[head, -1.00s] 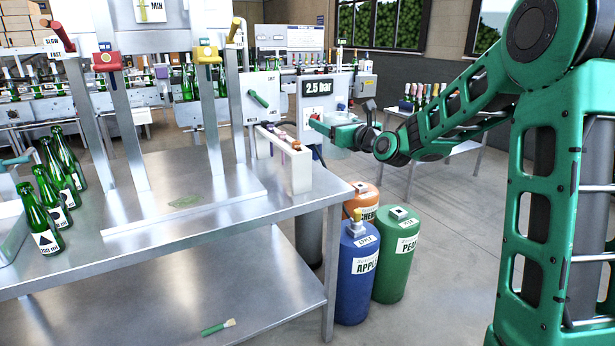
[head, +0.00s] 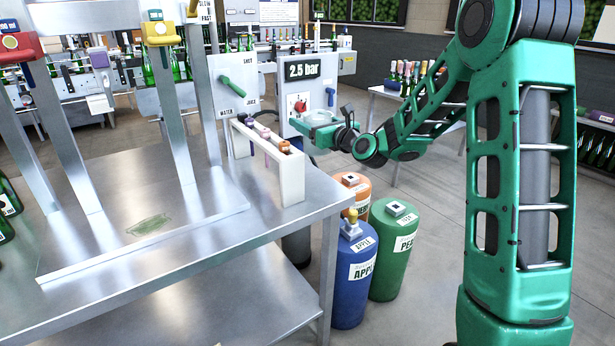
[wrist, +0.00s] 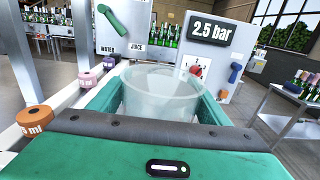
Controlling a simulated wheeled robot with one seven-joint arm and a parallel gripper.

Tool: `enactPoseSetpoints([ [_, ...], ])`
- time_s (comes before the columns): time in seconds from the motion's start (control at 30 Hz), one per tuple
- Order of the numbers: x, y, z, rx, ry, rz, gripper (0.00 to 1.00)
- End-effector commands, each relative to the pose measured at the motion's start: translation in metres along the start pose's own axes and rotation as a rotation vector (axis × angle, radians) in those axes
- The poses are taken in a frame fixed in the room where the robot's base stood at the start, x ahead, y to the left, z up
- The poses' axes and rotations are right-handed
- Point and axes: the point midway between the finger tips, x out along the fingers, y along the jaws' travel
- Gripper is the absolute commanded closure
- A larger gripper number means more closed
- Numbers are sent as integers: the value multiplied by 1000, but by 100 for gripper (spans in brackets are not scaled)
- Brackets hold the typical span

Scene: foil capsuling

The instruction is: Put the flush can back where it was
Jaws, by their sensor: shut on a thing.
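A clear, see-through round tub, which I take to be the flush can (wrist: 160,92), sits between the green fingers of my gripper (wrist: 157,105) in the wrist view. My gripper is shut on it and holds it upright, with its open top up. In the head view the can (head: 321,118) is small and pale at the end of my green arm, in front of the 2.5 bar panel (head: 303,90). My gripper (head: 325,132) is above and beyond the table's right end. The can's lower part is hidden by the gripper in the wrist view.
A white rack (head: 292,180) with several coloured pieces stands at the steel table's (head: 200,250) right end, left of my gripper. Blue (head: 352,285), green (head: 392,260) and orange (head: 358,188) kegs stand on the floor below. A side table with bottles (head: 405,85) is behind.

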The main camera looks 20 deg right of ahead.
Motion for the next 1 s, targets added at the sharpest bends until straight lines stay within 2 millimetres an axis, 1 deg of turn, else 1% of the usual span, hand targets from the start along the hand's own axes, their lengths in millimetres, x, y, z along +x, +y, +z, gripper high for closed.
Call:
enactPoseSetpoints([
  [0.1,4,11,-20,5,4,13,59],
  [0.2,6,18,-38,5,4,20,59],
  [0.3,7,21,-50,4,3,23,59],
  [0.53,8,24,-66,4,1,27,59],
  [0.7,8,24,-88,4,3,26,59],
  [0.8,8,24,-97,3,2,27,59],
  [1.0,8,24,-99,1,0,27,59],
])
